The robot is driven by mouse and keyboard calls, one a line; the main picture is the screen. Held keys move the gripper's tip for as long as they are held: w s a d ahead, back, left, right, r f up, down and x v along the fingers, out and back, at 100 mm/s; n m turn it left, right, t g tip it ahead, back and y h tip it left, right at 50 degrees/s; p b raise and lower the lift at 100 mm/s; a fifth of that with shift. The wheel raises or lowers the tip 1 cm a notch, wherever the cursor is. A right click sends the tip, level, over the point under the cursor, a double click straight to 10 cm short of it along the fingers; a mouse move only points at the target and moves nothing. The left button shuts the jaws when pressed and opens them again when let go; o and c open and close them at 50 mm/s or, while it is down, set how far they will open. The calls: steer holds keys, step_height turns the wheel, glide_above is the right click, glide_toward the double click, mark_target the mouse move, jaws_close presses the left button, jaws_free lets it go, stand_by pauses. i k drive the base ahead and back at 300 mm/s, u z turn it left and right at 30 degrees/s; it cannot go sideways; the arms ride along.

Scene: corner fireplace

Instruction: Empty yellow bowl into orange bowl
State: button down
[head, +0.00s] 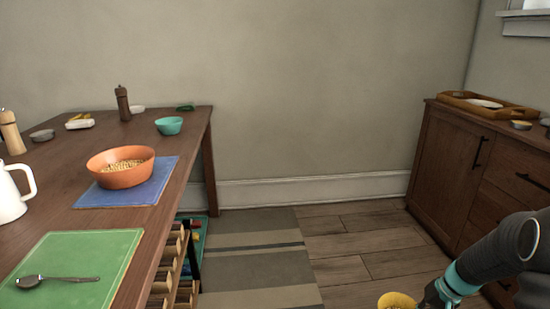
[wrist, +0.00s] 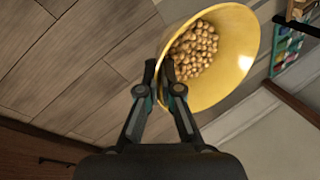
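The yellow bowl (wrist: 236,68) holds a pile of small tan pieces (wrist: 195,46). My gripper (wrist: 166,88) is shut on its rim in the wrist view. In the head view the yellow bowl (head: 397,300) is at the bottom edge, partly cut off, with my gripper (head: 430,296) at its right side. It is held over the floor, away from the table. The orange bowl (head: 105,179) stands upright on a blue mat (head: 150,193) on the table at the left and holds a layer of similar tan pieces (head: 122,166).
The wooden table (head: 60,219) also bears a white jug (head: 12,196), a green mat (head: 105,262) with a spoon (head: 50,281), a teal bowl (head: 169,126) and pepper mills. A cabinet (head: 450,165) with a tray stands at the right.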

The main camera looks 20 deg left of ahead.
mark_target(132, 177)
steer(key=z, duration=0.45)
steer(key=i, duration=1.75)
steer(key=u, duration=2.25)
